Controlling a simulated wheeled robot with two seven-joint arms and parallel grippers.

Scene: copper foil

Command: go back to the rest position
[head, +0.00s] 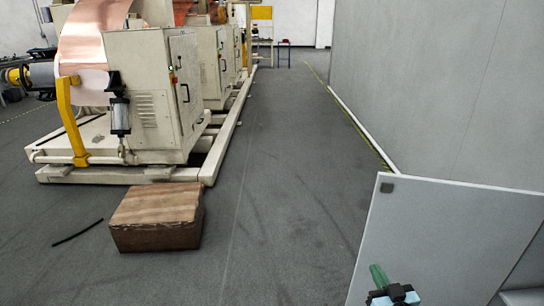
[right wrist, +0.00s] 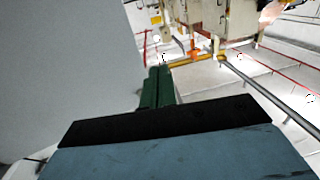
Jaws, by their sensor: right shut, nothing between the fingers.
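My right gripper (head: 378,275) shows at the bottom right of the head view, with green fingers pointing up and away. It is in front of a pale grey panel. In the right wrist view its green fingers (right wrist: 157,87) lie side by side, shut with nothing between them. My left gripper is not in view.
A pale panel (head: 450,235) stands at the right, close to my right gripper. A grey wall (head: 430,80) runs along the right. A brown box (head: 157,218) lies on the floor before the cream foil machine (head: 150,95). The grey floor (head: 285,170) between machine and wall is clear.

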